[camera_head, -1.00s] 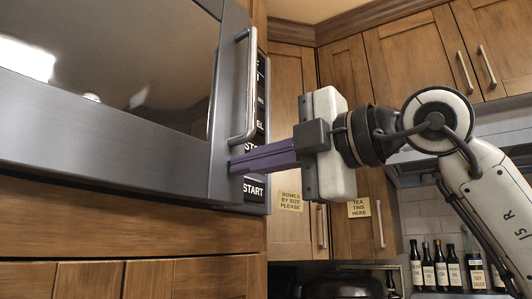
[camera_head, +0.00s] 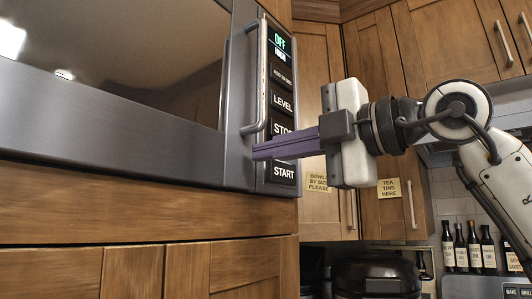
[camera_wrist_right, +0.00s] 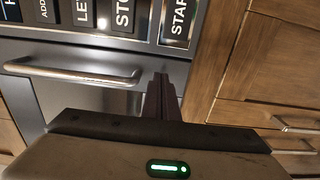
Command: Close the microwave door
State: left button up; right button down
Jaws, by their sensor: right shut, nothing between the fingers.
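The microwave door (camera_head: 110,110) has a dark window, a grey frame and a metal handle (camera_head: 260,75). It looks nearly flush with the microwave body beside the black control panel (camera_head: 281,100); I cannot tell if a small gap remains. My right gripper (camera_head: 256,150) is shut and empty. Its purple fingers point left at the door's lower right edge, below the handle, and appear to touch or almost touch it. In the right wrist view the fingertips (camera_wrist_right: 160,80) are beside the end of the door handle (camera_wrist_right: 85,76), with the panel buttons (camera_wrist_right: 120,15) beyond. My left gripper is out of view.
Wooden cabinets (camera_head: 90,210) lie under the microwave, and more cabinets (camera_head: 385,90) stand behind my right arm. Several bottles (camera_head: 468,247) and a dark pot (camera_head: 375,272) are at the lower right.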

jog(key=b+v, duration=0.2)
jog(key=v, duration=1)
jog(key=shift+s, duration=0.15)
jog(key=shift+d+r, duration=0.1)
jog(key=shift+d, duration=0.05)
